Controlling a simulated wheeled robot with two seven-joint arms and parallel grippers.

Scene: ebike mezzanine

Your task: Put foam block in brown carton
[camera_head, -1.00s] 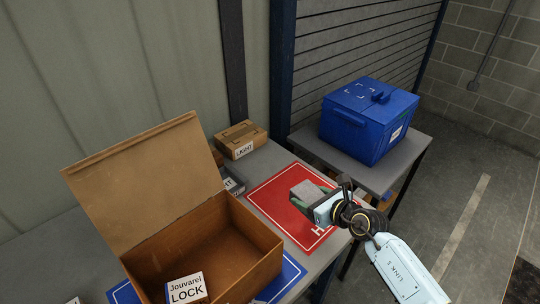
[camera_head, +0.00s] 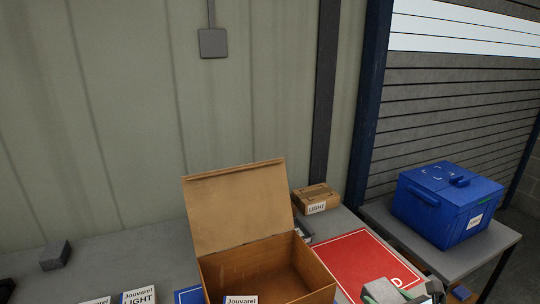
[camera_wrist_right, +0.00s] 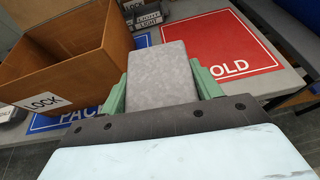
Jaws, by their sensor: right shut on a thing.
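The grey foam block (camera_wrist_right: 163,75) is between the green fingers of my right gripper (camera_wrist_right: 163,95), which is shut on it. In the head view the block (camera_head: 383,291) and my right gripper (camera_head: 392,294) show only partly at the bottom edge, over the front of the red mat. The brown carton (camera_head: 240,210) stands open on the bench with its lid raised, left of the gripper. In the right wrist view the carton (camera_wrist_right: 75,75) is left of the block and apart from it. My left gripper is not in view.
A red mat (camera_head: 350,252) lies right of the carton. A small LIGHT box (camera_head: 315,199) stands behind it. A LOCK-labelled box (camera_head: 241,300) is at the carton's front. A dark grey block (camera_head: 55,255) lies far left. A blue lidded box (camera_head: 445,205) stands on a side table.

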